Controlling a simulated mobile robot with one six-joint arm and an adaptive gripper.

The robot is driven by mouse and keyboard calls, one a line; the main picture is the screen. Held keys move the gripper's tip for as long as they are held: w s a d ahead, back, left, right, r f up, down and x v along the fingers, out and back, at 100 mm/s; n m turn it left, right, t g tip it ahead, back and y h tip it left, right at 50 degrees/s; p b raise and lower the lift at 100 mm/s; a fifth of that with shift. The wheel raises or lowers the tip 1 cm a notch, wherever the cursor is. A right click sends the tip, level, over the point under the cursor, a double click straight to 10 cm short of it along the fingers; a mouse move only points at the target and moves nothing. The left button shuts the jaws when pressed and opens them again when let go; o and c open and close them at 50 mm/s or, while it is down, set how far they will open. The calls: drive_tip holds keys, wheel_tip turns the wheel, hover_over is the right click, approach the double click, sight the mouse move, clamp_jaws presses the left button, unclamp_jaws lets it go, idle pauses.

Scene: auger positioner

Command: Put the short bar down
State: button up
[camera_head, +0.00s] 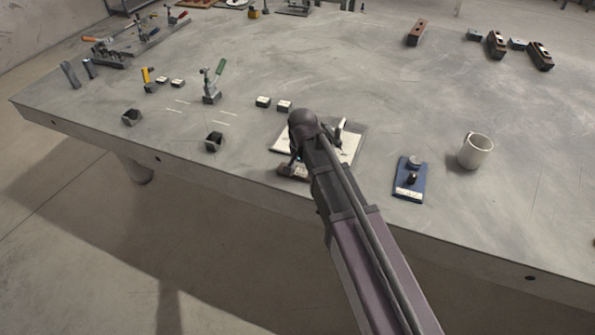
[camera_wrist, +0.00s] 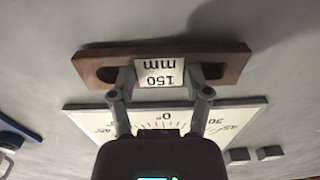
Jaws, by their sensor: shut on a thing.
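The short bar (camera_wrist: 228,62) is reddish brown, with a slot near each end and a white "150 mm" label that reads upside down in the wrist view. My gripper (camera_wrist: 162,82) is shut on its middle, one finger at each side of the label. In the head view the bar (camera_head: 293,172) shows near the table's front edge, partly hidden by my arm. Whether it touches the table is hard to tell. A white plate with an angle scale (camera_wrist: 235,112) lies beside the bar; it also shows in the head view (camera_head: 350,152), partly covered by my arm.
A blue plate with knobs (camera_head: 404,189) and a white mug (camera_head: 474,152) stand to the right. Black holders (camera_head: 214,141) and a green-handled clamp (camera_head: 211,92) are to the left.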

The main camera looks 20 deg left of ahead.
sight(302, 172)
drive_tip(key=shift+f, duration=0.15)
drive_tip(key=o, duration=1.3)
drive_tip(key=shift+o, duration=0.2)
drive_tip(key=shift+r, duration=0.2)
wheel_tip(302, 172, up, 12)
drive_tip(key=p, duration=1.2)
drive_tip(key=s+d, duration=0.3)
drive_tip(key=d, duration=1.4)
drive_tip(key=s+d+n, duration=0.1)
drive_tip(key=s+d, duration=0.2)
drive_tip(key=d, duration=1.5)
drive_tip(key=shift+d, duration=0.25)
